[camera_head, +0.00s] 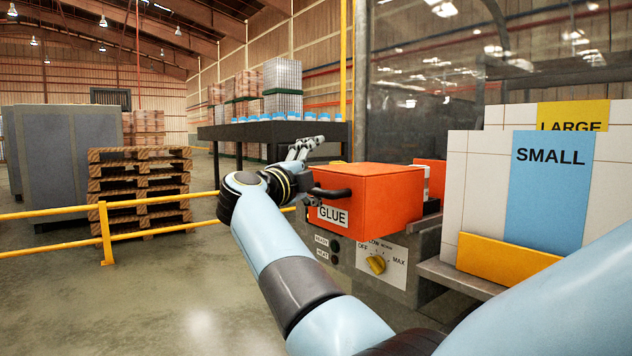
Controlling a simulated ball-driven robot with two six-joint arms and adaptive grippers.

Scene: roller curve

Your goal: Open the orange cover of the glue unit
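The orange cover (378,198) is a box with a black handle (330,192) on its left side and a GLUE label (332,216) below the handle. It sits level on the grey glue unit (345,252) and looks down. My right gripper (308,146) is beside the cover's left end, above and left of the handle in the picture. I see no contact with the handle, though the wrist hides part of that side. The fingers are small and seen edge-on, so I cannot tell if they are open. My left gripper is out of view.
A yellow knob (376,264) sits on the unit's front panel. White boxes stand at right with a blue SMALL sign (548,190) and a yellow LARGE sign (573,116). A dark conveyor (270,130) runs behind. A yellow railing (105,233) and pallets (140,190) are at left.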

